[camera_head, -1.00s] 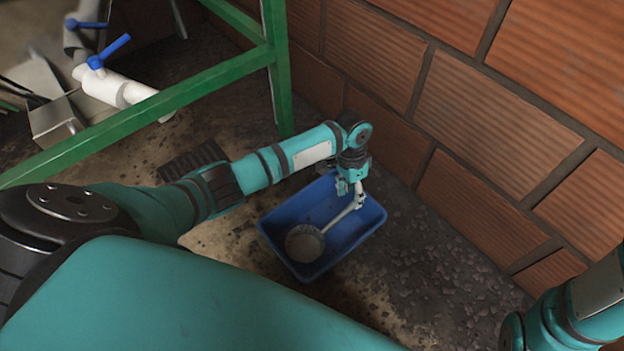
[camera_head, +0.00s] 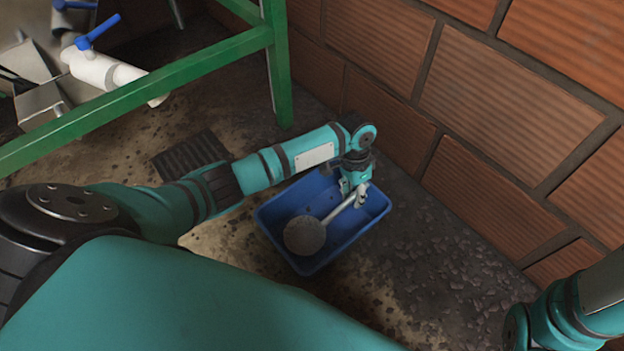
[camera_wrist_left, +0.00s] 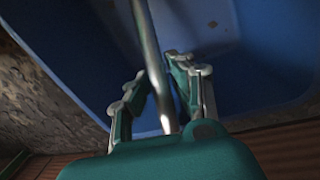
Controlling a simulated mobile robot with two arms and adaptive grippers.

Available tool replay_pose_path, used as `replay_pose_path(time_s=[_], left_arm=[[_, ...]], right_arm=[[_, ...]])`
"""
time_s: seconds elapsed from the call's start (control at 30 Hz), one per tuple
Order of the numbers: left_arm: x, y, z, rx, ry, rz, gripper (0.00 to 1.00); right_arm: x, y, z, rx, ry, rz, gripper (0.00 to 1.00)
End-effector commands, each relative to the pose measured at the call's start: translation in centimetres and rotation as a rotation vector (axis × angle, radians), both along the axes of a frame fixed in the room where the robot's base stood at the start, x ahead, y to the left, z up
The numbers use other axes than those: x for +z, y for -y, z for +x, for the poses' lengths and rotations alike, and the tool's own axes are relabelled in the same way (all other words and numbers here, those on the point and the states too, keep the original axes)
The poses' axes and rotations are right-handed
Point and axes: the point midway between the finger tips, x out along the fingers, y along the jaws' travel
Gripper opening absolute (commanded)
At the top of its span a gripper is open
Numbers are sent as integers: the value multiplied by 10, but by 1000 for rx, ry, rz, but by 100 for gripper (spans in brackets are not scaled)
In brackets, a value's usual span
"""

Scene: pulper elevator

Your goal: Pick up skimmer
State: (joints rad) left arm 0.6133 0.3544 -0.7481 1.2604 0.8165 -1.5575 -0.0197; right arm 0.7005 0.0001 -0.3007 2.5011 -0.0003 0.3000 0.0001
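The skimmer, with a round grey head (camera_head: 305,235) and a long pale handle (camera_head: 338,212), lies in a blue bin (camera_head: 268,235) on the floor. Its head is toward the near left of the bin and its handle runs up to the right. My left gripper (camera_head: 354,196) is over the far right part of the bin, at the handle's upper end. In the left wrist view the handle (camera_wrist_left: 152,60) passes between the fingers of this gripper (camera_wrist_left: 157,80), which stand apart with small gaps beside it. My right gripper is not in view.
A brick wall (camera_head: 480,110) rises close behind and right of the bin. A green metal frame (camera_head: 278,70) stands behind on the left, with a white pipe with a blue valve handle (camera_head: 100,68) beyond it. Rough floor is clear right of the bin.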

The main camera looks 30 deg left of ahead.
Motion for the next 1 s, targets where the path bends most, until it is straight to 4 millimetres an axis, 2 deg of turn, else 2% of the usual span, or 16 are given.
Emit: replay_pose_path(time_s=[0.03, 0.13, 0.73, 0.87, 1.0], left_arm=[[0, 0, 0, 0, 0, 0, 12], [0, 0, 0, 0, 0, 0, 0], [2, 0, 0, 0, 0, 0, 0], [17, 0, 0, 0, 1, -1, 0], [45, 0, 0, -1, 1, -1, 0]], right_arm=[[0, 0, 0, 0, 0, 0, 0], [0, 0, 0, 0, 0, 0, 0], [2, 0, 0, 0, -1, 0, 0], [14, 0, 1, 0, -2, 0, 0], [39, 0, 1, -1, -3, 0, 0]])
